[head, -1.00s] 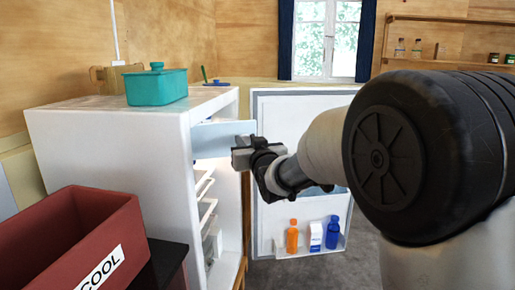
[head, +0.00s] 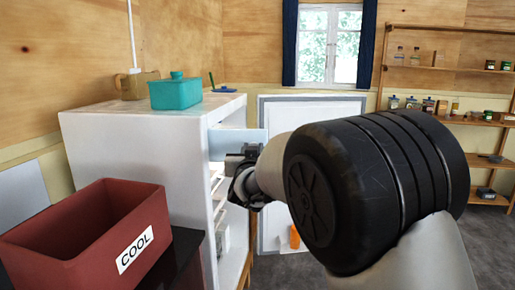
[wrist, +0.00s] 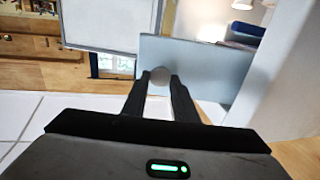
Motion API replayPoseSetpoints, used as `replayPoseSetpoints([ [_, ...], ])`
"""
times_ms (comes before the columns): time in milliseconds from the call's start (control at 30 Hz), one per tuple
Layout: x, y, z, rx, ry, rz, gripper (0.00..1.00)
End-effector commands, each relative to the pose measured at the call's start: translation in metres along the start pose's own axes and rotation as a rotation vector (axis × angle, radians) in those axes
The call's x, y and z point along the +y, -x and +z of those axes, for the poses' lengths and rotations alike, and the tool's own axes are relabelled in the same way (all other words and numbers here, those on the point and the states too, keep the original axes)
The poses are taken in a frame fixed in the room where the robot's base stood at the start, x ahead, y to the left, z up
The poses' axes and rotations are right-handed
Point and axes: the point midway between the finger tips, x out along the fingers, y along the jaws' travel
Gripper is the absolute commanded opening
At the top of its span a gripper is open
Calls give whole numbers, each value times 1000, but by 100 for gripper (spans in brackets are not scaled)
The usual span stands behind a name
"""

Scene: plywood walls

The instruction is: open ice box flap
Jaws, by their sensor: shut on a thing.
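The ice box flap (head: 230,144) is a pale blue panel at the top of the white fridge (head: 140,160). It stands out past the fridge's front edge, swung away from the compartment. It also shows in the wrist view (wrist: 205,68), with a round grey knob (wrist: 159,76) on its face. My gripper (wrist: 157,84) is shut on this knob, one finger on each side. In the head view my gripper (head: 243,153) is at the flap's outer part, and my arm hides some of it. A dark blue thing (wrist: 244,33) shows behind the flap in the compartment.
The fridge door (head: 310,108) stands wide open behind my arm. A teal pot (head: 176,94) sits on top of the fridge. A red box marked COOL (head: 80,235) stands at the front left. Shelves (head: 440,65) line the right wall.

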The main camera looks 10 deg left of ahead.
Motion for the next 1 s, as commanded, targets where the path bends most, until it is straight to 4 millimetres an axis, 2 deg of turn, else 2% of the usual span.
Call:
replayPoseSetpoints([
  [567, -2, 0, 0, 1, 0, 13, 0],
  [600, -2, 0, 0, 1, 0, 13, 31],
  [667, -2, 0, 0, 1, 0, 13, 41],
  [700, -2, 0, 0, 1, 0, 13, 44],
  [1000, -3, 2, 0, 1, -1, 12, 44],
])
